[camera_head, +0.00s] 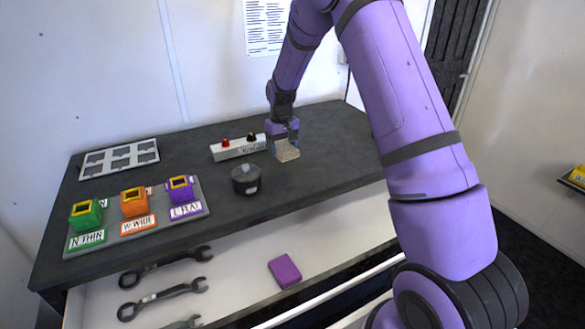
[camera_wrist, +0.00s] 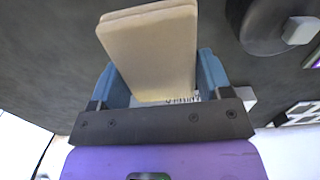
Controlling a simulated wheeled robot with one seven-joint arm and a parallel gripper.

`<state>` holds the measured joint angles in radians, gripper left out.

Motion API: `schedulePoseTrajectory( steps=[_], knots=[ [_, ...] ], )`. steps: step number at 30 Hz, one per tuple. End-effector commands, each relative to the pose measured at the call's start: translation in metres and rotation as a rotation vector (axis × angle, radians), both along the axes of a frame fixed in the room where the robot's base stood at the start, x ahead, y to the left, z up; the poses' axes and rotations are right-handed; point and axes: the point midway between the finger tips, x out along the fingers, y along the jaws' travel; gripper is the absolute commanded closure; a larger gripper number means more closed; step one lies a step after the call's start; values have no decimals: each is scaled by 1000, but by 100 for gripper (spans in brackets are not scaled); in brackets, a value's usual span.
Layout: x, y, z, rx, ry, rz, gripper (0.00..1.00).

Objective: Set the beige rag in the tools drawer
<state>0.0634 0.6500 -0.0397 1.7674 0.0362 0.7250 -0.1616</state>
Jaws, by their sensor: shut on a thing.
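The beige rag (camera_head: 286,152) is a small folded block between the jaws of my gripper (camera_head: 284,138), at or just above the dark bench top; I cannot tell whether it touches. In the wrist view the rag (camera_wrist: 150,50) fills the space between the two blue fingers of my gripper (camera_wrist: 158,80), which are shut on it. The tools drawer (camera_head: 240,284) is open below the bench front, with a white floor. Several dark wrenches (camera_head: 165,291) lie in its left part and a purple block (camera_head: 285,271) lies near its middle.
A white switch box (camera_head: 238,147) with red and black knobs stands just left of my gripper. A round dark canister (camera_head: 246,180) is nearer the front edge. A tray (camera_head: 135,226) with green, orange and purple holders and a grey grid (camera_head: 119,157) are at left.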

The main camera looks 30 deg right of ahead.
Motion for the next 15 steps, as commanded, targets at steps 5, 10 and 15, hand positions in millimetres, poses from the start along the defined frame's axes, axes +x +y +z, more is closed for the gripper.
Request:
schedulePoseTrajectory(
  steps=[5, 10, 15],
  knots=[
    [-22, 5, -9, 0, 3, -8, 54],
    [-74, 16, -26, -1, 6, -26, 54],
    [-131, 28, -41, -1, 4, -42, 54]
  ],
)
